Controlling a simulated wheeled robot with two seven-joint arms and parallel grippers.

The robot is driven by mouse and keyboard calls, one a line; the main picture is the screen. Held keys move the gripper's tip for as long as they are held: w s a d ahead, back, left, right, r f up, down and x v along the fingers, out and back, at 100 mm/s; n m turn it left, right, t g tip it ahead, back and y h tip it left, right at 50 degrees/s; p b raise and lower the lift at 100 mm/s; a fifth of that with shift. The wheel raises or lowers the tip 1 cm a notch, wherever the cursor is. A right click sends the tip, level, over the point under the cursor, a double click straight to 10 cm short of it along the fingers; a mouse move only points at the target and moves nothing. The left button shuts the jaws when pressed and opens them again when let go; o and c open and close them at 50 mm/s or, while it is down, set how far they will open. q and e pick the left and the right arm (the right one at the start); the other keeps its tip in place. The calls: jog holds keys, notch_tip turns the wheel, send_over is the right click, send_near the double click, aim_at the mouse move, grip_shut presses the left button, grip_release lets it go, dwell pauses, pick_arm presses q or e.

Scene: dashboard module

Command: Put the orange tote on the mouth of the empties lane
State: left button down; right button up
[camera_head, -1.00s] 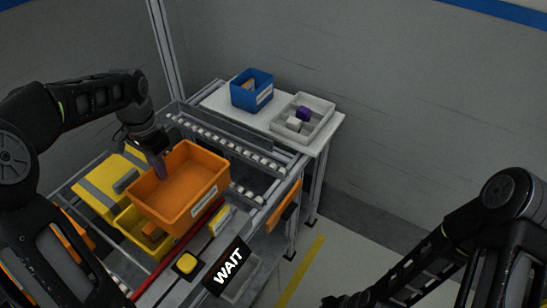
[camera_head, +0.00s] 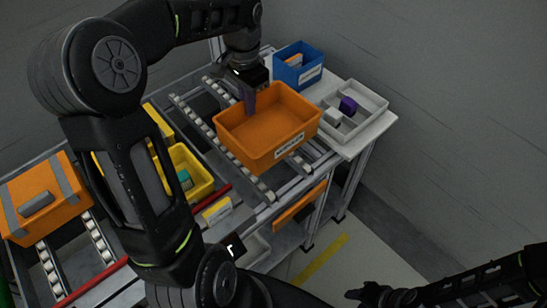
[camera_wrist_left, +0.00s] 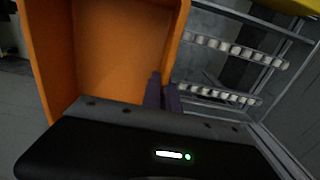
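The orange tote (camera_head: 262,150), empty with a white label on its front, is over the roller lane (camera_head: 195,112) on the rack; I cannot tell whether it touches the rollers. My left gripper (camera_head: 248,104) is shut on the tote's back wall with its purple fingers. In the left wrist view the fingers (camera_wrist_left: 163,92) pinch the wall of the tote (camera_wrist_left: 120,45), with rollers beside it. My right gripper (camera_head: 368,293) is low at the bottom right, away from the rack, dark and too small to read its fingers.
A blue bin (camera_head: 298,66) and a grey divided tray (camera_head: 347,112) with a purple block stand on the white table just right of the tote. Yellow bins (camera_head: 183,172) and an orange strapped case (camera_head: 42,199) are left. My left arm covers part of the rack.

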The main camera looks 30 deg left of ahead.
aim_at(250, 119)
pick_arm(q)
jog(key=shift+f, duration=0.1)
notch_tip(250, 119, down, 6)
jog(key=shift+f, duration=0.1)
dwell(0.4)
jog(key=shift+f, duration=1.8)
jog(key=shift+f, duration=0.15)
jog(key=c, duration=1.6)
grip_release()
jog(key=shift+c, duration=0.2)
